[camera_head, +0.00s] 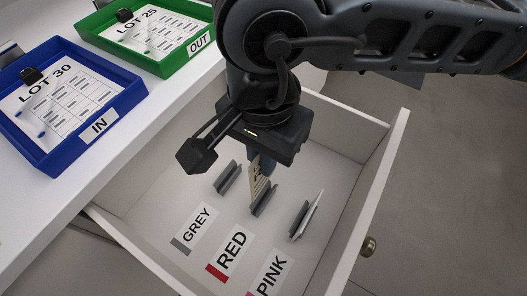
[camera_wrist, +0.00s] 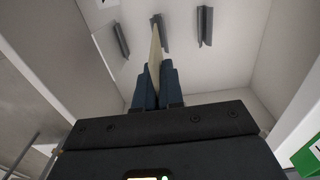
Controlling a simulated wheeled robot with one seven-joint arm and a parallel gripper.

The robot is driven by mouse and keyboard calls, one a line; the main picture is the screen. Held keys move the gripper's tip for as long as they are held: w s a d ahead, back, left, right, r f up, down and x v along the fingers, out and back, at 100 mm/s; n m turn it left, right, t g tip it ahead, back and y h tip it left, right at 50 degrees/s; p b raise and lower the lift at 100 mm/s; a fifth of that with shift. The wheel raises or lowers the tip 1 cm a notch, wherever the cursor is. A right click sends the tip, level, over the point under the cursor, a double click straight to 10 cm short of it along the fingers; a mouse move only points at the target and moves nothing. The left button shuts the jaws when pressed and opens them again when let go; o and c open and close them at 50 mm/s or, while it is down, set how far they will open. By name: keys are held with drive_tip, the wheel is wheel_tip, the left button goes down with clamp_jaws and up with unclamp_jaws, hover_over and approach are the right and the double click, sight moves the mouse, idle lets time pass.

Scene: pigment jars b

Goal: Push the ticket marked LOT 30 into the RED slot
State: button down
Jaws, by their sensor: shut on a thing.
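My gripper (camera_head: 262,164) points down into the open drawer and is shut on a thin cream ticket (camera_head: 256,184); the ticket also shows in the wrist view (camera_wrist: 155,48). The ticket stands nearly edge-on with dark marks I cannot read. Its lower end overlaps the RED slot (camera_head: 265,200), a grey holder in line with the RED label (camera_head: 229,254). In the wrist view the ticket's far end is beside the middle slot (camera_wrist: 162,33); I cannot tell whether it is inside.
The GREY slot (camera_head: 228,178) looks empty. The PINK slot (camera_head: 299,219) has a pale card (camera_head: 314,214) at it. A blue IN tray (camera_head: 133,98) with a LOT 30 sheet and a green OUT tray (camera_head: 160,68) stand on the counter. Drawer walls (camera_head: 368,200) surround the slots.

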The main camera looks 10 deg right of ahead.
sight(263, 186)
drive_tip(key=shift+f+b, duration=0.15)
drive_tip(key=shift+b, duration=0.45)
wheel_tip(263, 186, down, 4)
drive_tip(key=b, duration=0.5)
drive_tip(key=shift+f+b, duration=2.1)
drive_tip(key=shift+b, duration=0.45)
drive_tip(key=shift+r, duration=0.1)
drive_tip(key=c, duration=1.2)
unclamp_jaws()
drive_tip(key=shift+r+p, duration=0.9)
drive_tip(key=shift+r, duration=2.1)
